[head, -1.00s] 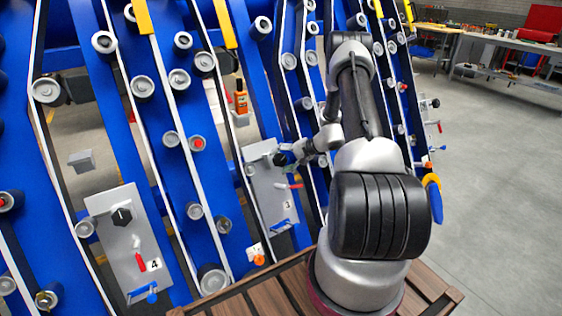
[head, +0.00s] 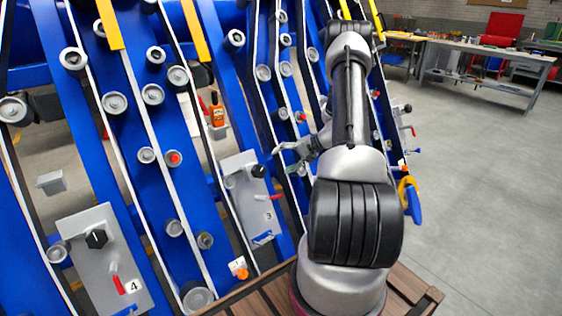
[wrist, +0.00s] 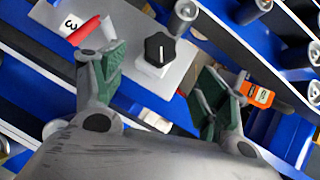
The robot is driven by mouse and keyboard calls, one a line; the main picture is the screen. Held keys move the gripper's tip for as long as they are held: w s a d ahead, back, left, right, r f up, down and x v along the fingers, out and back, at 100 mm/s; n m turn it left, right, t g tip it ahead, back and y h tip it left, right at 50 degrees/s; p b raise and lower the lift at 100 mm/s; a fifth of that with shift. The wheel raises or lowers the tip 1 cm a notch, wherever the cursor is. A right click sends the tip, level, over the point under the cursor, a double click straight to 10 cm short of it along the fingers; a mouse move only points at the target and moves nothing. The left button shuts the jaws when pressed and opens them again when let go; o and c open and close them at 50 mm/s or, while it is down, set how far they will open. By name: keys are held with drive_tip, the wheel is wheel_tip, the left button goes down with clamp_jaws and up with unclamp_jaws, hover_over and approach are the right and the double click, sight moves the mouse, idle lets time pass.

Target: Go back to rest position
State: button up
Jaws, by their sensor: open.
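My gripper (wrist: 160,90) is open and empty in the wrist view, its two green-padded fingers wide apart. Beyond and between the fingers is the black knob (wrist: 160,49) on the grey panel marked 3. The panel's red lever (wrist: 84,31) shows beside the left finger. In the head view my gripper (head: 280,158) is small, just right of and above the knob (head: 259,171) of panel 3 (head: 240,177), and apart from it. My arm rises in front of the blue chassis.
Panel 4 (head: 84,233) is at the lower left of the blue chassis (head: 150,120). Open grey floor (head: 480,220) lies to the right, with a workbench (head: 480,60) at the back.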

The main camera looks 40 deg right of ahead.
idle(0.3)
drive_tip(key=s+a+r+m+g, duration=0.1)
drive_tip(key=s+a+g, duration=0.15)
drive_tip(key=s, duration=0.35)
drive_tip(key=s+a+g, duration=0.1)
drive_tip(key=s+g, duration=0.2)
drive_tip(key=s, duration=0.4)
drive_tip(key=s+a+r+n+h, duration=0.2)
drive_tip(key=s+a+r, duration=0.3)
drive_tip(key=r, duration=0.5)
drive_tip(key=s+a+r+n+t+h, duration=0.1)
drive_tip(key=s+a+r+n+h, duration=0.2)
drive_tip(key=s+a+r+n, duration=0.2)
drive_tip(key=s+a+r+n+t+h, duration=0.1)
drive_tip(key=s+a+r+n+h, duration=0.2)
drive_tip(key=s+r, duration=0.7)
wheel_tip(320, 180, up, 7)
drive_tip(key=shift+s+a+f+n, duration=0.25)
drive_tip(key=shift+a+n, duration=0.25)
drive_tip(key=shift+a, duration=0.7)
